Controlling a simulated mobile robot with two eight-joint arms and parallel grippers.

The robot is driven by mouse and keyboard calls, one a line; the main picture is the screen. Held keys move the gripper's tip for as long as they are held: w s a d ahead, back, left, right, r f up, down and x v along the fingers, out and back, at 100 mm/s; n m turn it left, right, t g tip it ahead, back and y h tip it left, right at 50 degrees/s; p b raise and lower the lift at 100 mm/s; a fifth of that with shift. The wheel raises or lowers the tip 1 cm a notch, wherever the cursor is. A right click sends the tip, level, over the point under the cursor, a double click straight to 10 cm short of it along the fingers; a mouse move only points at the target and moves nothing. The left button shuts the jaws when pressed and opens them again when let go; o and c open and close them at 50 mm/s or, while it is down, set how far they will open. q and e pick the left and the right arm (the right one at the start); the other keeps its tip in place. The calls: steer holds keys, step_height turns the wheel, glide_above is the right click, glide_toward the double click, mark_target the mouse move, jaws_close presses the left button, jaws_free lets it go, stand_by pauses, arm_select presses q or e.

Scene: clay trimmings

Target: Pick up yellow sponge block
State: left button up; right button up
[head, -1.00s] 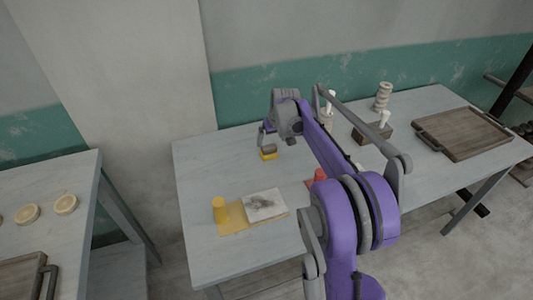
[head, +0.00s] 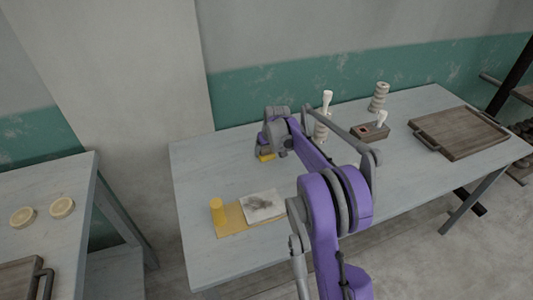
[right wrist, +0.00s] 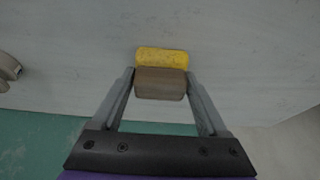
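The yellow sponge block (head: 266,157) stands on the table near its back left part, partly hidden by my right gripper. In the right wrist view the yellow block (right wrist: 161,58) shows beyond a brown block-shaped part (right wrist: 160,84) that adjoins it. My right gripper (head: 262,150) is low over the block. In the right wrist view its two fingers (right wrist: 160,75) stand apart, one on each side of the brown part, with their tips very close to it. A firm hold is not visible. My left gripper is in neither view.
Behind my arm are a brown holder (head: 370,132) and a stack of pale rings (head: 378,97). A wooden tray (head: 460,132) lies right. Bare tabletop (head: 200,172) is at left.

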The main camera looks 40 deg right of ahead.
mark_target(267, 147)
steer(key=c, duration=0.9)
steer(key=shift+o, duration=0.2)
step_height(267, 147, up, 10)
steer(key=shift+r+p, duration=0.1)
steer(key=shift+p, duration=0.3)
steer(key=o, duration=0.8)
steer(key=c, duration=0.6)
steer(key=shift+a, duration=0.1)
